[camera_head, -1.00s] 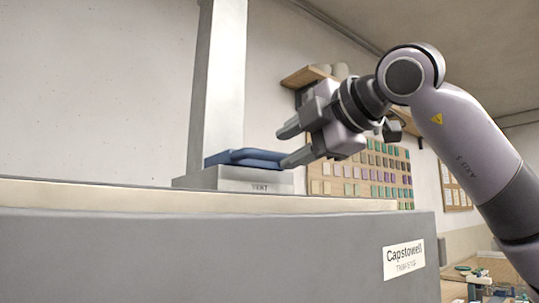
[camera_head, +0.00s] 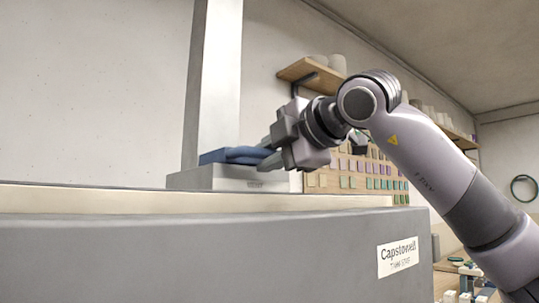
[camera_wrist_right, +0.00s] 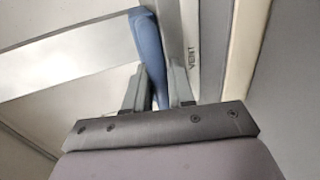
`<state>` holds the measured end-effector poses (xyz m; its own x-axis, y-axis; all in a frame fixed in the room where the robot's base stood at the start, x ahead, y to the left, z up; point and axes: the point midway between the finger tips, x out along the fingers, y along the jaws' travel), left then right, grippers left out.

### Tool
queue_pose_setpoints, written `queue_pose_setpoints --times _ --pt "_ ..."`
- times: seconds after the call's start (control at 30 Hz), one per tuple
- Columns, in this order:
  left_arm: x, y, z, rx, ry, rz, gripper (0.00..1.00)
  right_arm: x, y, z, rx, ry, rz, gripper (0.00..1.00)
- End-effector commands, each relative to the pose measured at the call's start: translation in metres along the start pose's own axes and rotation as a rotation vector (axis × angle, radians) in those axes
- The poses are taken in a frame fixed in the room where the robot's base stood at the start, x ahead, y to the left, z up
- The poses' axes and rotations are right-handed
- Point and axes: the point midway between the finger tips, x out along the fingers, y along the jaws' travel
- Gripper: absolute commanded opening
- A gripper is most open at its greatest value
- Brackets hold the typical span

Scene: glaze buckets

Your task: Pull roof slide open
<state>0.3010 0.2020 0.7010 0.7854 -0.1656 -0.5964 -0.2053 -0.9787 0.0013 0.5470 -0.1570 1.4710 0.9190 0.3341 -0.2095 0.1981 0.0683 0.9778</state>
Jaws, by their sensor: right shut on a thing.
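The blue roof slide (camera_head: 226,155) lies on top of the grey vent box (camera_head: 205,180), at the foot of a pale column. My right gripper (camera_head: 266,153) reaches it from the right and is shut on its near-right end. In the right wrist view the blue slide (camera_wrist_right: 148,42) runs down between the two fingers of the right gripper (camera_wrist_right: 160,88). The vent box (camera_wrist_right: 190,20) with its VENT lettering shows beside it there. The slide's far end is partly out of sight. My left gripper is not in view.
The pale column (camera_head: 213,80) rises behind the slide. A large grey cabinet (camera_head: 200,255) with a Capstowell label (camera_head: 397,257) fills the front. A wall shelf (camera_head: 310,75) and a board of colour tiles (camera_head: 350,178) stand behind my arm. The left side above the cabinet is free.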

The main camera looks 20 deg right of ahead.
Motion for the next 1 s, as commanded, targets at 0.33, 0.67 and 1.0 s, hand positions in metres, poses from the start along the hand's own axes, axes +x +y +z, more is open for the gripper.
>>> queue_pose_setpoints --times 0.33,0.67,1.0 --pt "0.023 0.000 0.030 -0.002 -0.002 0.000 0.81 -0.039 -0.013 -0.001 0.000 0.001 0.003 0.00" --pt "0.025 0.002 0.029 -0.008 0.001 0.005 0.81 -0.055 -0.012 -0.001 -0.001 0.001 -0.002 0.00" --pt "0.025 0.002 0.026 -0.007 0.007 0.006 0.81 -0.055 -0.012 0.000 -0.001 0.001 -0.002 0.41"
